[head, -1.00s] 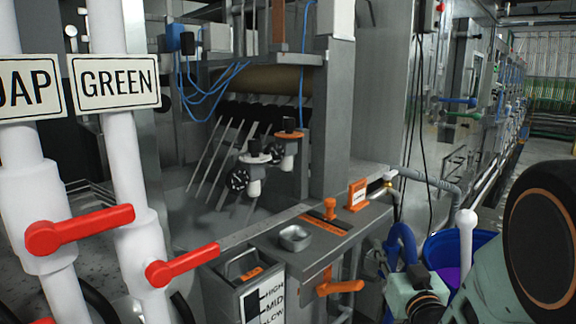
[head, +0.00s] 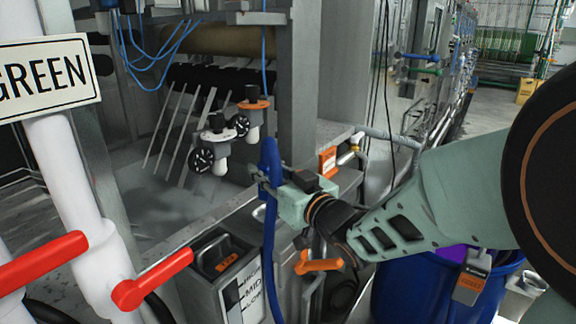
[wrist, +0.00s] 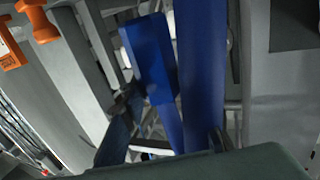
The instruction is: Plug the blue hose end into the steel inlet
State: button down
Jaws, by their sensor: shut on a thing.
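The blue hose (head: 270,225) hangs down in front of the steel counter, its upper end raised above the counter edge. My gripper (head: 266,180) is shut on the hose just below that end. In the wrist view the blue hose (wrist: 200,70) runs up through the picture, with a second blue length (wrist: 148,60) beside it. The fingers are partly hidden there. A metal pipe fitting (head: 353,146), perhaps the steel inlet, is at the far end of the counter, beside an orange tag (head: 327,161). The hose end is apart from it, to its left.
An orange lever (head: 318,264) sticks out below my wrist. A blue drum (head: 405,290) stands at lower right. Red valve levers (head: 150,277) and white pipes (head: 75,190) stand at left. Two hand valves (head: 215,145) are behind the hose.

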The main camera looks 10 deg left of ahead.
aim_at(268, 196)
jog(key=shift+f+b, duration=0.95)
jog(key=shift+f, duration=0.8)
jog(key=shift+f+b, duration=1.5)
jog(key=shift+b, duration=0.3)
jog(key=c, duration=1.4)
grip_release()
jog(key=shift+c, duration=0.2)
jog(key=shift+f, duration=0.1)
